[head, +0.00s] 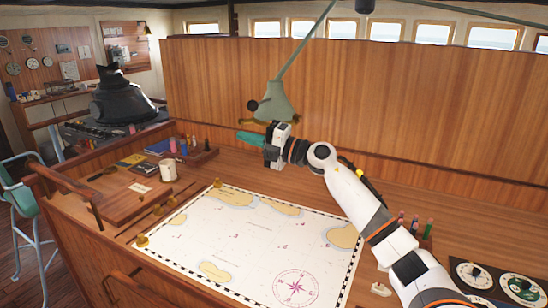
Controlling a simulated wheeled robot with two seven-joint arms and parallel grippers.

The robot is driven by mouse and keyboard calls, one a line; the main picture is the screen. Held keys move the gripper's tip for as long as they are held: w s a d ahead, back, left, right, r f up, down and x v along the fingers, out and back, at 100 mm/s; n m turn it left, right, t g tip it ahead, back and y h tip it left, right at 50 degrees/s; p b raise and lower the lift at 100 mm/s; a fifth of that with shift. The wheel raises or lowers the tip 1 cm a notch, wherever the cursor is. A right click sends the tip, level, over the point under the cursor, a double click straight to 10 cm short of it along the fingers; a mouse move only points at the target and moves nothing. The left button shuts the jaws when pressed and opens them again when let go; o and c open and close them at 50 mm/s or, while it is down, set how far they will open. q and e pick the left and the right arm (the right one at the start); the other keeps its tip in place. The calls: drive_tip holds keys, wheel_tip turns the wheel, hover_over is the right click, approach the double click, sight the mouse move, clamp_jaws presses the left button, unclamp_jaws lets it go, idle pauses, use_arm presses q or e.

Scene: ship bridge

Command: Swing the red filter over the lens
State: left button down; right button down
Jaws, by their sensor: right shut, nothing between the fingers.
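A grey-green lamp head (274,103) hangs over the far edge of the chart from a thin slanting arm. It has a dark round knob on its left and a brownish piece along its lower rim. Its lens faces down and is hidden, and I cannot make out a red filter for certain. My right gripper (243,137) is just below the lamp, with its teal fingers shut, empty and pointing left. I cannot tell whether it touches the lamp's rim. My left gripper is not in view.
The chart (250,245) lies flat on the wooden desk below. A white mug (168,170), books and a pen tray (201,157) stand at the left. Coloured pencils (414,223) and dials (520,287) are at the right. A tall wooden panel (400,105) rises behind.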

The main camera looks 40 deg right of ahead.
drive_tip(key=a+b+v, duration=0.1)
drive_tip(key=b+v, duration=0.3)
drive_tip(key=v, duration=0.4)
drive_tip(key=shift+s+f+b, duration=0.3)
drive_tip(key=shift+s+f, duration=0.1)
drive_tip(key=shift+s, duration=0.05)
drive_tip(key=shift+s+a, duration=0.1)
drive_tip(key=shift+a, duration=0.1)
